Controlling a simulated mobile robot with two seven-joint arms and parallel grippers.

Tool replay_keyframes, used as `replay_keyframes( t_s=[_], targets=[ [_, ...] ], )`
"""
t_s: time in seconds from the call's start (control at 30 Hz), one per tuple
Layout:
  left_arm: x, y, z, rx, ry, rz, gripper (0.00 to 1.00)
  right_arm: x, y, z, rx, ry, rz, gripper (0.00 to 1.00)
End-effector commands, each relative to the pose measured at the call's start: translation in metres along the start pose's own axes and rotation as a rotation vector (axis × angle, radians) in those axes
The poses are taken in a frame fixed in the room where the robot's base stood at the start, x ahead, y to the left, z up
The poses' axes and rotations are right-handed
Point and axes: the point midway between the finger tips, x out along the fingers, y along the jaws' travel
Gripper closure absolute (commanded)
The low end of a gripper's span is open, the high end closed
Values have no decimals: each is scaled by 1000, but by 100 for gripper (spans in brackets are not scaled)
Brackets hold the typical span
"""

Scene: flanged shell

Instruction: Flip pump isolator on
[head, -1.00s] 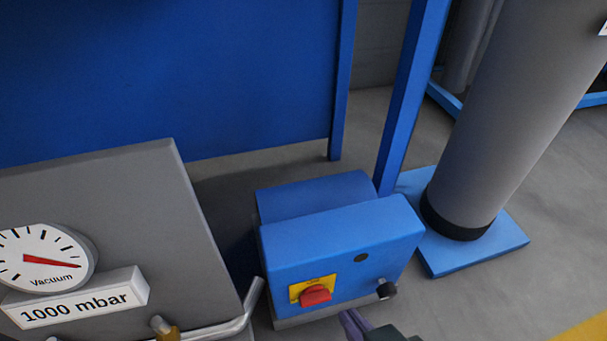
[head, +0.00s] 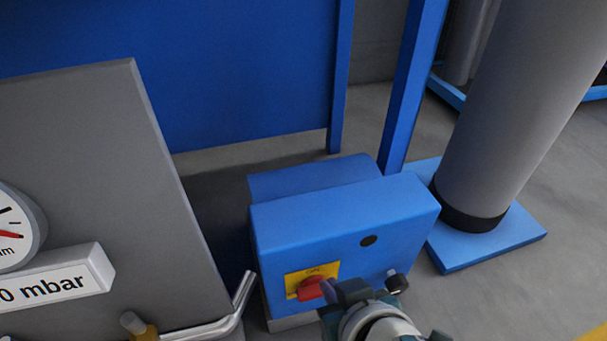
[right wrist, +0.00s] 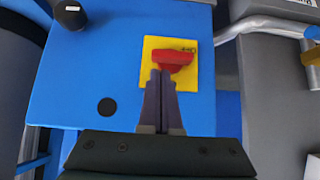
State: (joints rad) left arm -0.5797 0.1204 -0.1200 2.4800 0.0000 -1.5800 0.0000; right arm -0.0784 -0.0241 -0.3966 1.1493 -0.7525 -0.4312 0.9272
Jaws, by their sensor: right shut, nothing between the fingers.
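The pump isolator is a red rotary knob (head: 311,288) on a yellow plate (head: 292,279), on the front of a blue pump box (head: 345,225). The knob's handle lies roughly sideways. My right gripper (head: 330,290) is shut and empty, its fingertips right beside the knob's right side in the head view. In the right wrist view the closed fingertips (right wrist: 162,76) overlap the lower edge of the red knob (right wrist: 178,55); whether they touch it I cannot tell. The plate's lettering is too small to read. My left gripper is not in view.
A black knob (head: 397,283) sticks out at the box's lower right. A grey panel with a gauge (head: 22,228) and a bent metal pipe (head: 225,325) stand to the left. A blue post (head: 410,90) and grey column (head: 510,110) stand behind right.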

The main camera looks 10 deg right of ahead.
Motion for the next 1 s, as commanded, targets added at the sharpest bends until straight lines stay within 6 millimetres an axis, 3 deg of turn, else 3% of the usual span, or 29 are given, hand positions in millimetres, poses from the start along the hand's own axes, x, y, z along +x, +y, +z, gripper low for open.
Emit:
replay_keyframes(
  t_s=[0.17, 1.0],
  targets=[
    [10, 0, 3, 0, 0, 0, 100, 8, 0, 9, 0, 0, 0, 100],
    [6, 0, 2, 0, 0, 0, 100, 9, 2, 8, 52, 1, -51, 100]
  ],
)
